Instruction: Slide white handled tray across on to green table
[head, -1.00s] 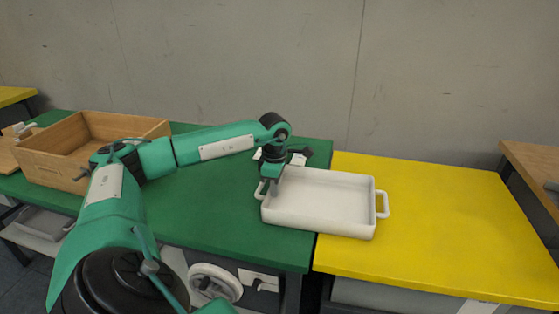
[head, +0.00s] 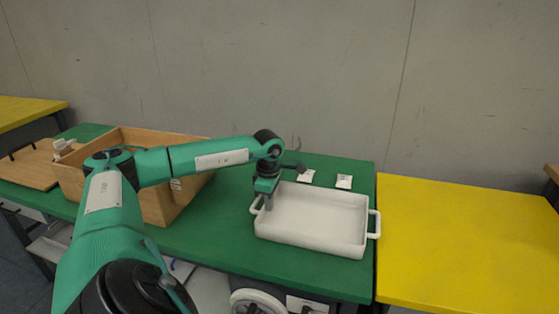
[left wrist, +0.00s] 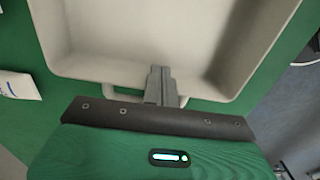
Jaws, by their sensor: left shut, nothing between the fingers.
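The white handled tray (head: 315,218) lies flat on the green table (head: 225,230), near its right edge. Its right handle (head: 376,223) reaches to about the seam with the yellow table. My left gripper (head: 268,205) points down at the tray's left end, by the left handle. In the left wrist view the shut fingers (left wrist: 160,85) overlap the tray's near wall (left wrist: 110,70), with the handle behind them. Nothing shows between the fingers; whether they touch the wall I cannot tell. My right gripper is not in view.
A wooden box (head: 150,190) stands on the left of the green table. Small white packets (head: 344,181) lie behind the tray; another packet shows in the left wrist view (left wrist: 18,86).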

